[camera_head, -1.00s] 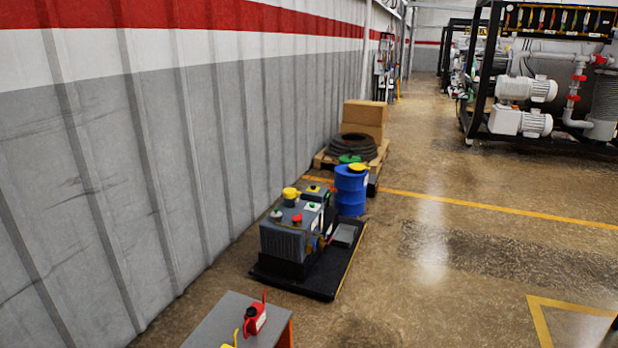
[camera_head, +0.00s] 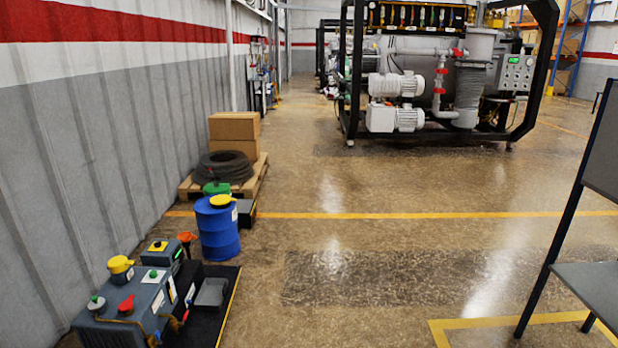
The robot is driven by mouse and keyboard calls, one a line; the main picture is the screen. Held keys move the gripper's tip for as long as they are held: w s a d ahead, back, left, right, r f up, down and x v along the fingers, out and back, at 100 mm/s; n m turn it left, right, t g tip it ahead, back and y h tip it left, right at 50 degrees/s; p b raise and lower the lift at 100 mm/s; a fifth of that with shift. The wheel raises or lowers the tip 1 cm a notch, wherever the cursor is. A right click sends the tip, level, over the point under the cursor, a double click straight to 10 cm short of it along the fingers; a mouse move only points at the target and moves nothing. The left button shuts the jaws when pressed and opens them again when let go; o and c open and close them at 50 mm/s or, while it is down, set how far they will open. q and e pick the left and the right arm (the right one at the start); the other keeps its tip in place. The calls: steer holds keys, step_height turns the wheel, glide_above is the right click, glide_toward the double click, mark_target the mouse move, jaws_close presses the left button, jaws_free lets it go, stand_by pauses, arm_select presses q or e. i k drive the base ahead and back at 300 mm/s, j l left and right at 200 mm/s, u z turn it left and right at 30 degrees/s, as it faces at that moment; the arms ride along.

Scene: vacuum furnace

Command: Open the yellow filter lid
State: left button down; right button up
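A grey machine (camera_head: 135,318) with coloured caps stands on a black base by the wall at lower left. A yellow cap (camera_head: 121,267) sits on its back left part. A smaller grey box (camera_head: 161,252) behind it has a yellow patch on top. I cannot tell which yellow part is the filter lid. Neither of my grippers is in view.
A pallet with cardboard boxes (camera_head: 235,130) and a dark coiled hose (camera_head: 223,167) stands behind the drum. The framed furnace (camera_head: 430,85) is at the back. A grey table (camera_head: 598,285) is at right. The middle floor (camera_head: 390,240) is clear.

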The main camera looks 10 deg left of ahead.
mark_target(118, 264)
steer(key=i+u, duration=0.2)
steer(key=i, duration=0.35)
steer(key=i+l+u, duration=0.2)
steer(key=i, duration=0.3)
steer(key=i+l+u, duration=0.2)
steer(key=i, duration=0.3)
